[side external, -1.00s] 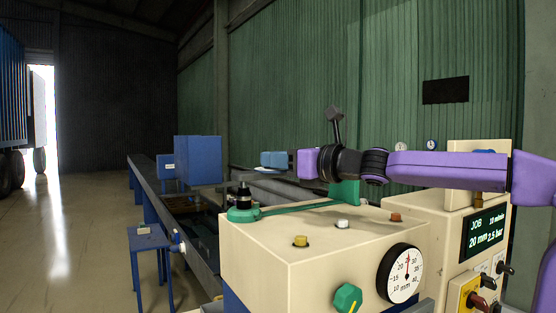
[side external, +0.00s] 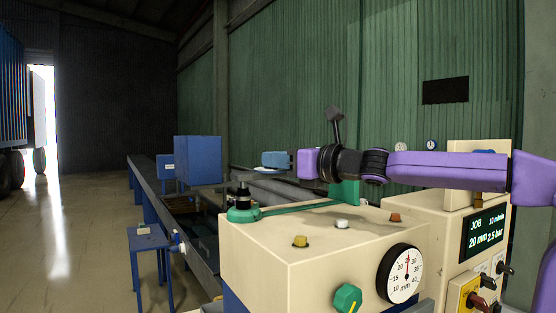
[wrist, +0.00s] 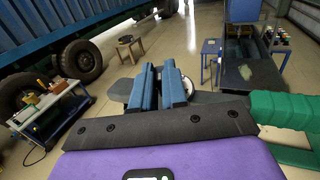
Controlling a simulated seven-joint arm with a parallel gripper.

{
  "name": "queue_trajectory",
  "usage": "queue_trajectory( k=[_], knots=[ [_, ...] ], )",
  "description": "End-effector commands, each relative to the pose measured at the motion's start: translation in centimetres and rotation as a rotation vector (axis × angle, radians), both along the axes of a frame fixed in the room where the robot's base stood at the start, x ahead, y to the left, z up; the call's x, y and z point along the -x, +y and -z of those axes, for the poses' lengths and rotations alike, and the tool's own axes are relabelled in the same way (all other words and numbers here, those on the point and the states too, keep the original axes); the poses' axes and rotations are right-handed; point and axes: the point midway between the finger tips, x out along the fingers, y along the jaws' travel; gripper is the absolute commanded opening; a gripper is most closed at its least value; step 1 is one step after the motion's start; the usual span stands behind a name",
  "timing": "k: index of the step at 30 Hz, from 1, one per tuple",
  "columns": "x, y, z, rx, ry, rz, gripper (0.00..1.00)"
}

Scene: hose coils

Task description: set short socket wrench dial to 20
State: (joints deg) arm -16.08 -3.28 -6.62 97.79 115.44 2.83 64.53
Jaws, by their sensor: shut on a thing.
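The white dial (side external: 403,273) is on the front of the cream machine (side external: 262,262), with marks from 10 to 40 mm. Its red needle points almost straight up, between 20 and 30. A green knob (side external: 347,298) with a yellow mark is left below it. My gripper (side external: 268,160) is above and behind the machine top, away from the dial. In the wrist view its blue fingers (wrist: 161,75) are almost parallel with a narrow gap.
A green lever (side external: 300,207) lies across the machine top, near several small buttons. Toggle switches (side external: 505,268) are at the right. A blue box (side external: 197,160) stands left of my gripper. Open floor (side external: 80,240) is farther left.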

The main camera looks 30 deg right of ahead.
Motion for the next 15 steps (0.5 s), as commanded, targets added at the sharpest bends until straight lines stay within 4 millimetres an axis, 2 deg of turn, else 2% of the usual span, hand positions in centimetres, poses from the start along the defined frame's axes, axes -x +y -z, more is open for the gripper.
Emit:
queue_trajectory(
  k=[12, 13, 15],
  knots=[
    [0.0, 0.12, 0.16, 0.001, 0.003, -0.002, 0.0],
    [0.0, 0.12, 0.16, 0.001, 0.003, -0.002, 0.16],
    [0.0, 0.12, 0.16, 0.001, 0.003, -0.002, 0.39]
  ],
)
